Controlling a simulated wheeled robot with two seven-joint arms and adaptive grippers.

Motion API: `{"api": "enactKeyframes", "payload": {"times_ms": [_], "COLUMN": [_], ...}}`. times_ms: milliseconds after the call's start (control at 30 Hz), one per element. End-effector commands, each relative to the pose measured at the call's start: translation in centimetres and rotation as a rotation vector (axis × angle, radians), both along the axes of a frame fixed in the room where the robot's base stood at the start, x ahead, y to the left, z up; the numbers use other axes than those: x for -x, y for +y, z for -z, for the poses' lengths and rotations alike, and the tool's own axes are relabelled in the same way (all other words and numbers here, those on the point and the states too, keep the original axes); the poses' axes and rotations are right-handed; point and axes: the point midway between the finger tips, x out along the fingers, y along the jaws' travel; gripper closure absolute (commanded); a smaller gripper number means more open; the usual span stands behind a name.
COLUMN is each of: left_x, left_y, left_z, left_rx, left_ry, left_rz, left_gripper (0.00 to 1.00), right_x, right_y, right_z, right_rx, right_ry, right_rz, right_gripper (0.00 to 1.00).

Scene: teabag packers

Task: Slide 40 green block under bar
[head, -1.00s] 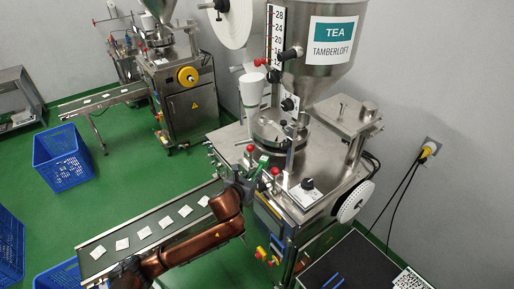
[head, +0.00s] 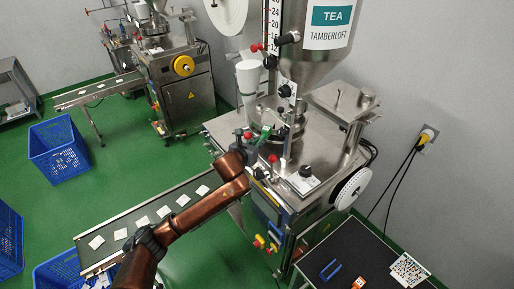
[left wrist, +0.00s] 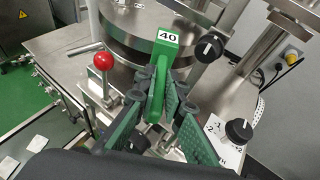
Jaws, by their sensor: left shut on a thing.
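The green block (left wrist: 164,68) carries a white label reading 40. It stands between the fingers of my left gripper (left wrist: 156,101), which is shut on it, beside the round steel part (left wrist: 123,24) of the near machine. In the head view the block (head: 266,132) is a small green patch just right of my left gripper (head: 253,138). The block's lower end is partly hidden by the fingers. I cannot tell which metal piece is the bar, or whether the block is under it. My right gripper is not in view.
A red-knobbed lever (left wrist: 103,61) stands left of the block; a black knob (left wrist: 209,47) is to its right. A dial (left wrist: 239,131) sits at lower right. My arm crosses above the conveyor (head: 90,254) with white teabags. A dark table (head: 385,262) stands at lower right.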

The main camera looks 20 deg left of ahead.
Motion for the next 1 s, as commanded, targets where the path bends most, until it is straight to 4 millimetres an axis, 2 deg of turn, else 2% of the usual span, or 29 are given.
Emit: {"api": "enactKeyframes", "payload": {"times_ms": [367, 1000], "left_x": [-2.7, -7.5], "left_y": [-0.5, -1.2], "left_z": [1.2, 1.0], "left_rx": [0.002, -0.002], "left_ry": [-0.002, -0.001], "left_rz": [0.001, 0.0], "left_gripper": [1.0, 1.0], "right_x": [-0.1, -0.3], "right_y": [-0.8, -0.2], "right_z": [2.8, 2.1], "right_rx": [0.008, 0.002], "right_ry": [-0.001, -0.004], "right_rz": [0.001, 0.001], "right_gripper": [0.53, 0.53]}}
